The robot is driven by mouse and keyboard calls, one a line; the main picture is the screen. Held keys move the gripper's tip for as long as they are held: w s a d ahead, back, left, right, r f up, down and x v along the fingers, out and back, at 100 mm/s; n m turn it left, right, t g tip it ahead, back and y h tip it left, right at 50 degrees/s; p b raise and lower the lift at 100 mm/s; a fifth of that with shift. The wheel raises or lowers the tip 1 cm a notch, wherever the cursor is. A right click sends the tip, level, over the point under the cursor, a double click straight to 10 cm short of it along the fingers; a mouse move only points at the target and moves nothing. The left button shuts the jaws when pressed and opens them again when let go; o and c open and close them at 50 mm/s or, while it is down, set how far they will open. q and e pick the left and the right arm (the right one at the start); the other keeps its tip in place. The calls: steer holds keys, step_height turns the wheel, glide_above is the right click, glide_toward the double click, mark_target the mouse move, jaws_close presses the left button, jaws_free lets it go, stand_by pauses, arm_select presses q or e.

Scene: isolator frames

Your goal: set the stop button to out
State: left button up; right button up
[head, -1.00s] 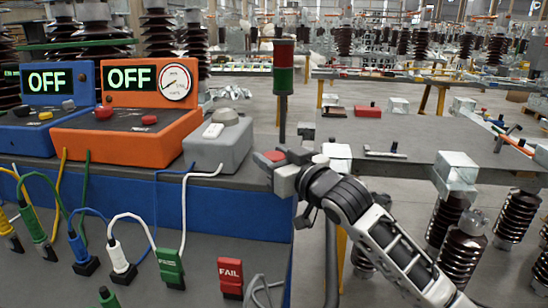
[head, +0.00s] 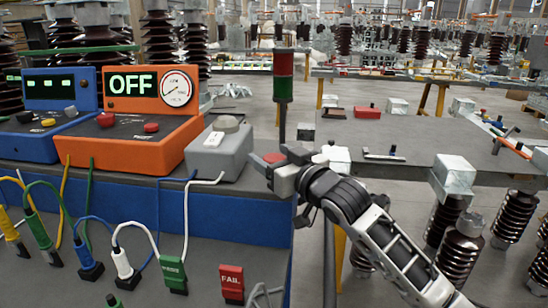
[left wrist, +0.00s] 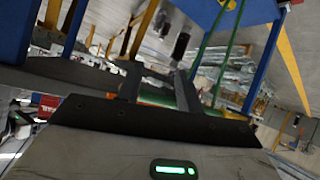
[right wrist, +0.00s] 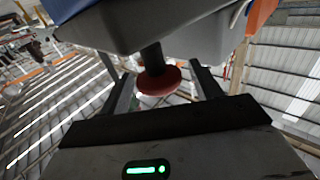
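The stop button's red round cap (right wrist: 160,81) shows in the right wrist view on a dark stem below a grey housing (right wrist: 150,25). A length of stem is visible between cap and housing. My right gripper (right wrist: 165,88) is open around the cap, one finger on each side, with gaps showing. In the head view my right gripper (head: 285,170) is just right of the grey box (head: 222,162), with red (head: 275,157) showing at its tip. My left gripper (left wrist: 158,88) is open and empty in its wrist view; I cannot make it out in the head view.
An orange tester (head: 180,140) reading OFF and a blue tester (head: 40,145) stand left of the grey box on the bench. Cables hang down the bench front, near a red FAIL tag (head: 231,282). A red and green signal tower (head: 284,75) stands behind my right gripper.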

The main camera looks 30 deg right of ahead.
steer(key=shift+s+f, duration=0.1)
steer(key=shift+s, duration=0.2)
arm_select(q)
steer(key=shift+a+r+p, duration=0.1)
steer(key=shift+r+p, duration=0.15)
steer(key=shift+p, duration=0.7)
arm_select(e)
steer(key=s+d, duration=0.2)
steer(key=s, duration=1.3)
arm_select(q)
steer(key=shift+w+r, duration=0.1)
steer(key=shift+r, duration=0.05)
arm_select(e)
steer(key=shift+s+d, duration=0.1)
